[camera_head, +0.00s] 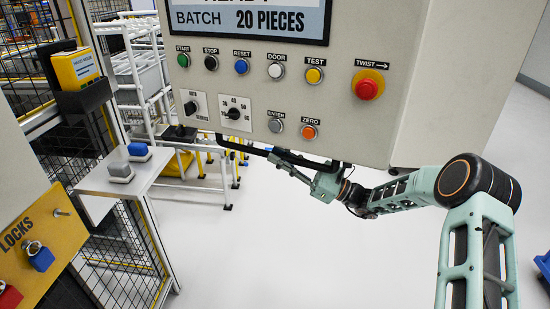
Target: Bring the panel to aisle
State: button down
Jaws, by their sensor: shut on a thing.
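The panel (330,105) is a large beige control box hanging across the top middle of the view. It has a screen reading "BATCH 20 PIECES", several coloured buttons, two dials and a red twist knob (367,88). A black handle bar (238,147) runs along its lower edge. My gripper (279,158) is shut on this handle bar, just below the panel. My green arm reaches in from the right, under the panel. The fingertips are small, and the far side of the grip is hidden.
A mesh fence (130,250) stands on the left, with a small shelf (125,172) holding a blue and a grey block. A yellow "LOCKS" board (35,245) is at the lower left. White racks (140,70) stand behind. Pale floor (290,250) is clear below the panel.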

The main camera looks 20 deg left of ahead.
aim_at(326, 171)
jog(key=shift+w+d+f+n+g+b, duration=0.1)
jog(key=shift+d+n+g+b, duration=0.1)
jog(key=shift+n+g+b, duration=0.5)
jog(key=shift+w+d+f+n+g+b, duration=0.15)
jog(key=shift+g+b, duration=0.1)
jog(key=shift+g, duration=0.7)
jog(key=shift+s+d+n+g+b, duration=0.1)
jog(key=shift+d+n+g+b, duration=0.1)
jog(key=shift+n+g+b, duration=0.5)
jog(key=shift+w+d+r+g+h, duration=0.1)
jog(key=shift+g+h, duration=0.2)
jog(key=shift+g, duration=0.25)
jog(key=c, duration=1.8)
grip_release()
jog(key=shift+r, duration=0.15)
jog(key=shift+c, duration=0.2)
jog(key=shift+d, duration=0.1)
jog(key=v, duration=1.2)
jog(key=shift+w, duration=0.15)
